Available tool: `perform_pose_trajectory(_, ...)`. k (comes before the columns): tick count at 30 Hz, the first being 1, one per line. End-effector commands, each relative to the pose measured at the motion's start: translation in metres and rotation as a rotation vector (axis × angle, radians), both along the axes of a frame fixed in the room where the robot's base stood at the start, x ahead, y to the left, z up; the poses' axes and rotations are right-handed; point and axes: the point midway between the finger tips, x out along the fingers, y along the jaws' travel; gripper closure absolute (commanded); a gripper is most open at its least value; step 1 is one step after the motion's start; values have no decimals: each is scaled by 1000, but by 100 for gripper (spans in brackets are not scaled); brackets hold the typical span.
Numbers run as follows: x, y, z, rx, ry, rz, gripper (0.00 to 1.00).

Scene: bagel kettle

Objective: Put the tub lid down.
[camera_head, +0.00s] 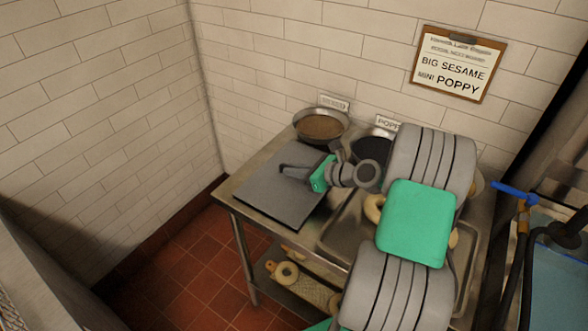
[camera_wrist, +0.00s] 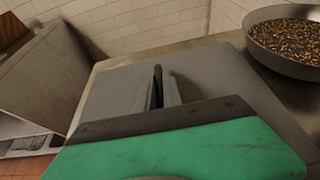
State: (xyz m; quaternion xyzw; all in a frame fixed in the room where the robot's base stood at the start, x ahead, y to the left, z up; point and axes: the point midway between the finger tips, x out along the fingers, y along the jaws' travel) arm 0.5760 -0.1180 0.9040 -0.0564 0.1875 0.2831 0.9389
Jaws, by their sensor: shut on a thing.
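The tub lid (camera_head: 268,198) is a flat grey panel at the left end of the steel table. It also shows in the wrist view (camera_wrist: 230,88), lying flat beneath my gripper. My gripper (camera_head: 290,170) is above the lid, its dark fingers shut on a thin upright part, seemingly the lid's handle, near the middle of the panel. The fingers also show in the wrist view (camera_wrist: 157,88) and hide most of that part. The lid looks level; I cannot tell whether it touches the surface beneath or is held just above it.
A bowl of brown seeds (camera_head: 320,127) stands behind the lid, with a dark-filled bowl (camera_head: 372,148) to its right. A metal tray (camera_head: 343,229) with bagels lies right of the lid, partly hidden by my arm. A blue-handled tap (camera_head: 513,192) is far right.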

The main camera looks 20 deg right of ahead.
Motion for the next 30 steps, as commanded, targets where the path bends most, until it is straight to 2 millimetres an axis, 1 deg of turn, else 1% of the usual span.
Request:
perform_pose_trajectory(2, 1, -1, 2, -3, -5, 0, 100)
perform_pose_trajectory(8, 1, 0, 0, -2, -3, 0, 100)
perform_pose_trajectory(9, 0, 0, 0, -2, -3, -1, 86)
perform_pose_trajectory(16, 0, 0, 0, -2, -3, -1, 68)
perform_pose_trajectory(24, 0, 0, 2, -4, -4, 0, 68)
perform_pose_trajectory(26, -4, -4, 4, -2, -4, -3, 68)
perform_pose_trajectory(29, -17, -14, 11, -3, -4, -6, 68)
perform_pose_trajectory(30, -24, -19, 14, -3, -3, -6, 68)
